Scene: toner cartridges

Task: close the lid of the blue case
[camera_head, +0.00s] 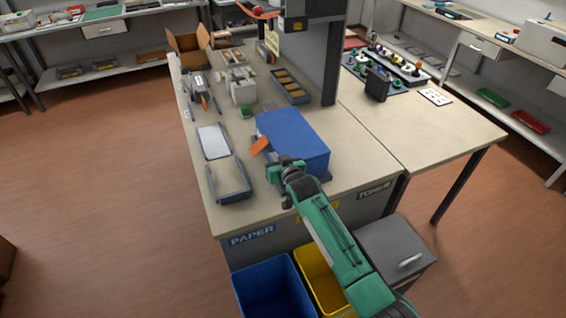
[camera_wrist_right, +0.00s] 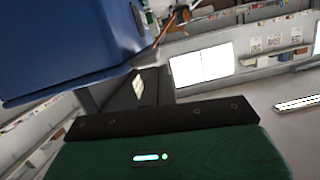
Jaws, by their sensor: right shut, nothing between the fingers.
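The blue case (camera_head: 292,138) stands near the front edge of the workbench, its broad blue top facing up. I cannot tell from here whether its lid sits fully down. My right gripper (camera_head: 274,171) is shut and empty, close to the near left side of the case; I cannot tell whether it touches. In the right wrist view the blue case (camera_wrist_right: 70,45) fills the upper left, above the gripper's green body. An orange piece (camera_head: 260,145) shows at the left side of the case. My left gripper is out of view.
Left of the case are a grey tray (camera_head: 213,182) and a white sheet (camera_head: 213,141). A blue bin (camera_head: 270,290), a yellow bin (camera_head: 318,275) and a grey lidded box (camera_head: 397,250) stand below the bench front. A dark column (camera_head: 336,60) rises behind.

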